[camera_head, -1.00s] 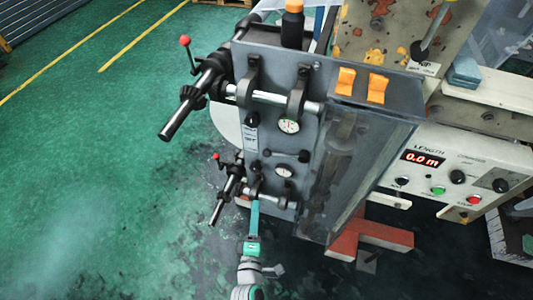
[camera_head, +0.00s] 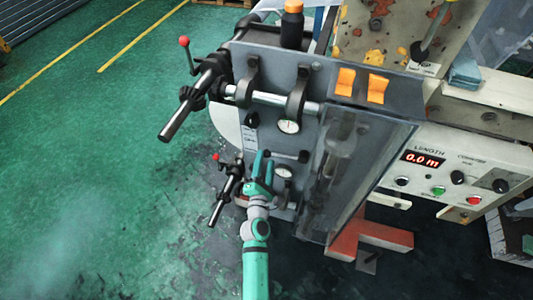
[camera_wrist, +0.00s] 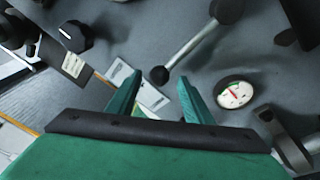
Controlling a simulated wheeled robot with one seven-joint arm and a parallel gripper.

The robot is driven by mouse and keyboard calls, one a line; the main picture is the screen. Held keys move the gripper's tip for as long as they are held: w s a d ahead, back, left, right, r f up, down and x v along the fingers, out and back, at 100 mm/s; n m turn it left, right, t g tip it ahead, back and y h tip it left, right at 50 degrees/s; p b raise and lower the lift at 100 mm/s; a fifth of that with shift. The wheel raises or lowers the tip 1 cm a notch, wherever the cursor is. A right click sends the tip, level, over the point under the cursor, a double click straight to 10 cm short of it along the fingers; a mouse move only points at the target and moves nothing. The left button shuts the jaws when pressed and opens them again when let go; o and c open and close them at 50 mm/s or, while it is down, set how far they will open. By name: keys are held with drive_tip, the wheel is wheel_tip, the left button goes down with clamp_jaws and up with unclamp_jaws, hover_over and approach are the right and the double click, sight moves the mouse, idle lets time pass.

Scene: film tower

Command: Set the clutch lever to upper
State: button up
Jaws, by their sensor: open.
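A metal lever with a black knob (camera_head: 303,156), which I take to be the clutch lever, lies roughly level on the grey panel. In the wrist view its bright rod (camera_wrist: 195,42) runs from a large black knob at the top to a small black ball near the fingertips. My gripper (camera_head: 263,157) is at the lever's left end and covers that part in the head view. In the wrist view my gripper (camera_wrist: 158,84) is open, with the small ball just beyond and between the fingers. I cannot tell whether they touch it.
A dial gauge (camera_wrist: 235,94) is right of the fingers. Two black roller arms with a steel bar (camera_head: 270,97) stand out above. A red-knobbed handle (camera_head: 216,157) is at the left. A black knob (camera_wrist: 75,36) is upper left in the wrist view. Green floor lies open left.

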sight(267, 153)
drive_tip(key=shift+w+d, duration=0.15)
drive_tip(key=shift+w, duration=0.95)
drive_tip(key=shift+w+d, duration=0.1)
drive_tip(key=shift+w, duration=0.95)
clamp_jaws()
